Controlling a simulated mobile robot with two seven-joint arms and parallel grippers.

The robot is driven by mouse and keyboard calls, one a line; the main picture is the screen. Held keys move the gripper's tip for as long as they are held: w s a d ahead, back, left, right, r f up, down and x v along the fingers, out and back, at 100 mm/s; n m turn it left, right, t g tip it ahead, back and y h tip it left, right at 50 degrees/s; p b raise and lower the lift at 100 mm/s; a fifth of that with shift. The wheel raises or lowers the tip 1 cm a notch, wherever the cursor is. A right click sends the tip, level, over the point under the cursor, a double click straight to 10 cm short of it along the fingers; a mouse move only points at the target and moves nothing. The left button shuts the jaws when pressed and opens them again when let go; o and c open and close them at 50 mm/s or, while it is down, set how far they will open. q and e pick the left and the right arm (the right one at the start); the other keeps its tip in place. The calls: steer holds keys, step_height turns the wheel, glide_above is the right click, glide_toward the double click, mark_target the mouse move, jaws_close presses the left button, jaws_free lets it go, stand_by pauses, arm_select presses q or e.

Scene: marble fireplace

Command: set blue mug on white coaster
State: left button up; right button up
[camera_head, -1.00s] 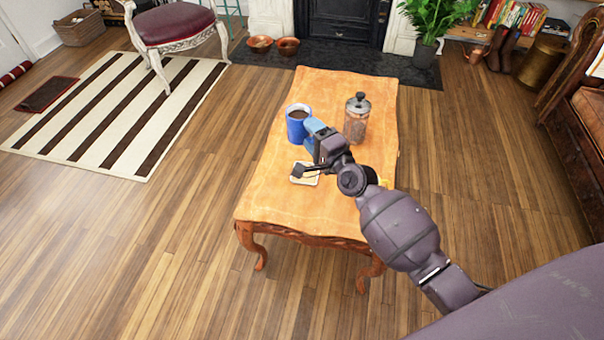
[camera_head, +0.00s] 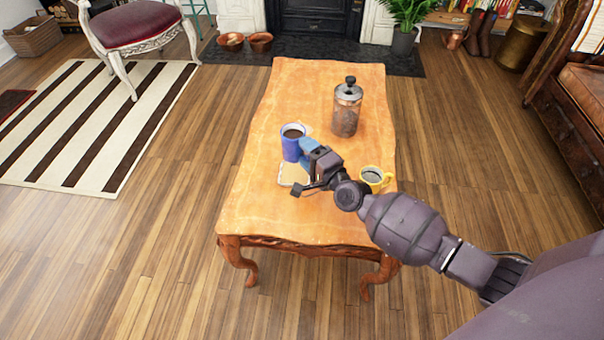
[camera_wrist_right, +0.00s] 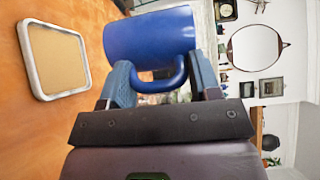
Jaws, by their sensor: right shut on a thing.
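The blue mug (camera_head: 291,147), with dark liquid in it, is held upright by my right gripper (camera_head: 305,149). In the right wrist view, the fingers (camera_wrist_right: 160,82) are shut on the handle of the blue mug (camera_wrist_right: 150,38). The mug appears lifted off the table. The white coaster (camera_head: 291,173) lies flat on the table, in front of the mug in the head view and partly covered by the gripper. In the right wrist view the coaster (camera_wrist_right: 35,70) shows a white rim and tan middle, bare and apart from the mug. My left gripper is out of view.
The wooden table (camera_head: 262,205) also bears a French press (camera_head: 346,112) behind the gripper and a yellow mug (camera_head: 374,180) beside my right arm. A pale flat patch (camera_head: 307,129) shows behind the blue mug. The table's front left area is clear.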

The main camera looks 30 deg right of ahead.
step_height(320, 180, down, 3)
steer(key=shift+r+b, duration=0.15)
steer(key=shift+b, duration=0.15)
arm_select(q)
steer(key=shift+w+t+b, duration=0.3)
steer(key=shift+b, duration=0.1)
arm_select(e)
steer(key=shift+f, duration=0.55)
step_height(320, 180, down, 4)
steer(key=shift+r+b, duration=0.2)
steer(key=shift+b, duration=0.65)
steer(key=shift+f, duration=0.3)
steer(key=shift+w+r, duration=0.1)
steer(key=shift+r, duration=0.1)
steer(key=shift+f+b, duration=0.3)
steer(key=shift+b, duration=0.05)
steer(key=o, duration=0.9)
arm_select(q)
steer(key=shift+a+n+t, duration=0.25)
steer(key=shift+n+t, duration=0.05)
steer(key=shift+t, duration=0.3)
